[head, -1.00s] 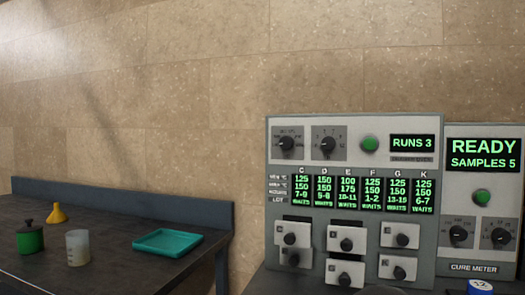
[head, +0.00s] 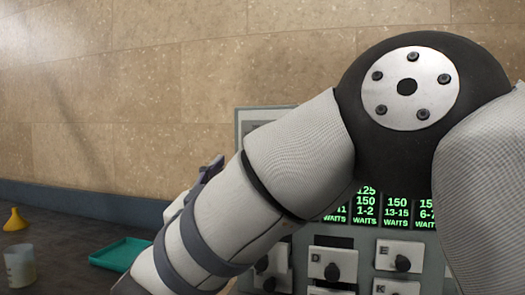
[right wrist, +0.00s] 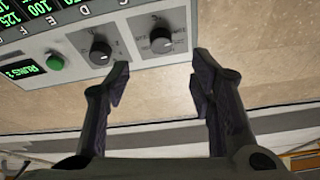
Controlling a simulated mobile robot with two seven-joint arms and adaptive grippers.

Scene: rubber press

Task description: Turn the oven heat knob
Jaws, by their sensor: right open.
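The oven panel (head: 243,118) is mostly hidden behind my right arm in the head view; its two top knobs are hidden there. In the right wrist view the panel (right wrist: 130,58) appears upside down, with one dark round knob (right wrist: 100,52) on the left and another (right wrist: 161,40) on the right. I cannot read their labels. My right gripper (right wrist: 160,72) is open and empty. Its fingertips are spread just in front of the right-hand knob, which shows between them, apparently not touched. My left gripper is not in view.
A green button (right wrist: 55,62) and the green display (right wrist: 20,70) lie beside the knobs. A teal tray (head: 122,254), a beaker (head: 20,266) and a yellow funnel (head: 14,221) stand on the dark table at left.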

